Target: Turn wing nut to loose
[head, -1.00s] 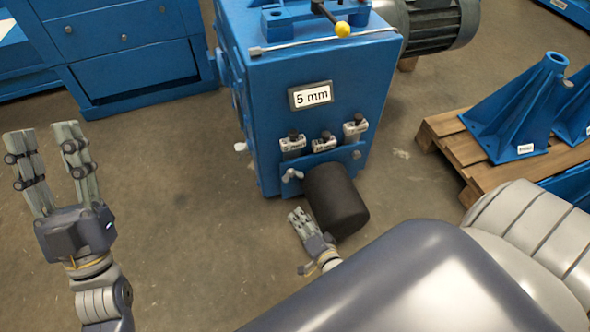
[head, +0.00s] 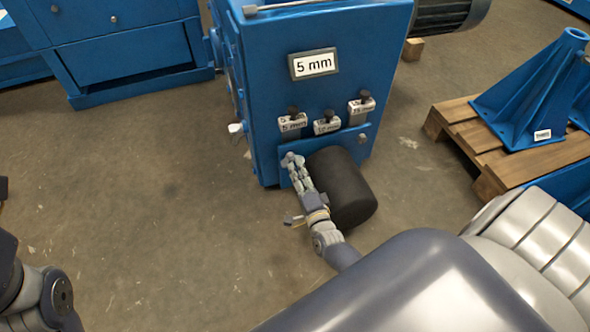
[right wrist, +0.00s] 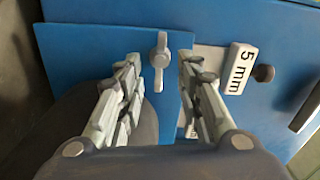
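The wing nut (right wrist: 160,62) is a small grey two-winged piece on the blue plate (right wrist: 75,45) at the front of the blue machine. In the right wrist view its wings lie along the picture's vertical. My right gripper (right wrist: 160,68) is open, one finger on each side of the wing nut, with visible gaps to both. In the head view my right gripper (head: 294,165) reaches the plate's left end and largely hides the wing nut. Of my left gripper only a dark part (head: 6,258) shows at the left edge; its fingers cannot be made out.
A "5 mm" sign (head: 314,64) is on the blue machine (head: 265,100). Below it hang three tagged blocks with black knobs, one marked 5 mm (head: 292,123). A black cylinder (head: 345,190) sits right beside my right gripper. A pallet (head: 490,170) stands at right. Floor at left is clear.

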